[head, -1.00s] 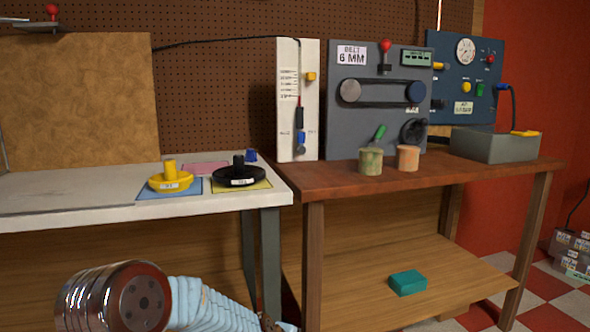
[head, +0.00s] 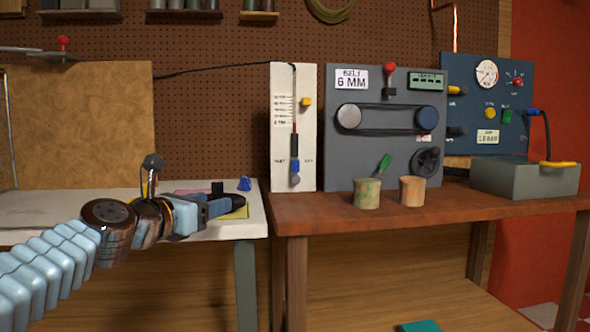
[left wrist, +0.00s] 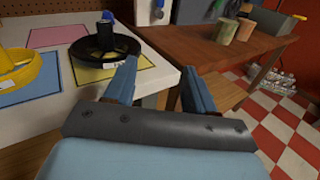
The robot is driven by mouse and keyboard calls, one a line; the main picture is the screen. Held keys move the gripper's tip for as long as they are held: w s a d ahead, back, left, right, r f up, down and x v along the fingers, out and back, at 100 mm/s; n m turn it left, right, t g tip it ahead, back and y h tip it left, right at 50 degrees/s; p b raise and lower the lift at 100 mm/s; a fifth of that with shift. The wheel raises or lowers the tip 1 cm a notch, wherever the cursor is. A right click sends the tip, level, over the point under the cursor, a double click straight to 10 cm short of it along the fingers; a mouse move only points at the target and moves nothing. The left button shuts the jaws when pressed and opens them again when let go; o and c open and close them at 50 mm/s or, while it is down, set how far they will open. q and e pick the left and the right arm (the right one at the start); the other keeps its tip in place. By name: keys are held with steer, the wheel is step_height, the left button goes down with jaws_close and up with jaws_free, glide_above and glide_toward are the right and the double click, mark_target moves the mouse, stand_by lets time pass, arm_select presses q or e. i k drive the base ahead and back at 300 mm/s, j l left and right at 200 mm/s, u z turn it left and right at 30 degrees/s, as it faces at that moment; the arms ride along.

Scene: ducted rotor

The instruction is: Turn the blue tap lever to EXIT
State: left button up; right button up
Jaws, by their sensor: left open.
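The small blue tap lever (head: 295,166) is low on the upright white panel (head: 307,130), above a grey round fitting. It looks about upright, between two small labels too small to read. In the left wrist view, the lower end of the white panel (left wrist: 144,14) shows at the top edge. My left gripper (head: 228,206) is at the right end of the white table, to the left of the panel and apart from it. In the left wrist view its two blue fingers (left wrist: 160,78) are spread with nothing between them. My right gripper is not in view.
A black wheel (left wrist: 105,46) and a yellow wheel (left wrist: 22,72) lie on coloured mats on the white table (left wrist: 55,115). Two cups (head: 367,193) and (head: 412,191) and a belt panel (head: 385,150) stand on the brown table (head: 330,208).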

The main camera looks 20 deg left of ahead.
mark_target(295, 179)
steer(key=i, duration=0.9)
